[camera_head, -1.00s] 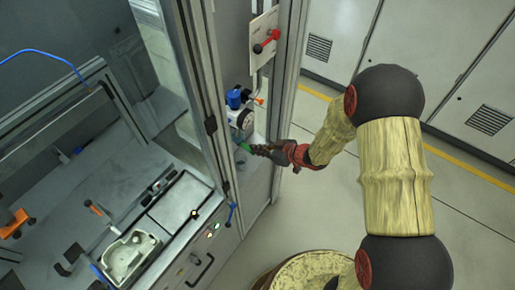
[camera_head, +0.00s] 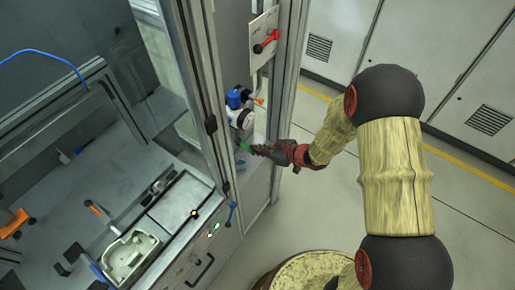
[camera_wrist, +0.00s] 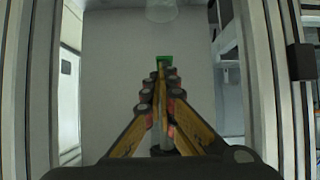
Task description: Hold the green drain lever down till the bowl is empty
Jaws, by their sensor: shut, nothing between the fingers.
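The green drain lever (camera_head: 244,147) is a small green tab low on the air unit inside the cabinet frame. In the wrist view the lever (camera_wrist: 164,60) shows just beyond my fingertips. My gripper (camera_head: 259,149) reaches in from the right, its fingers closed together and empty. In the wrist view my gripper (camera_wrist: 160,73) has its tips overlapping the lever's lower edge; I cannot tell how firmly they touch. A clear rounded bowl (camera_wrist: 161,10) is cut off at the top of the wrist view, above the lever. Its liquid level cannot be made out.
The air unit has a blue knob (camera_head: 236,97) and a round gauge. Cabinet posts (camera_wrist: 275,90) stand on both sides of my gripper. A red handle (camera_head: 266,42) sits on a panel above. A drum (camera_head: 310,272) stands on the floor below.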

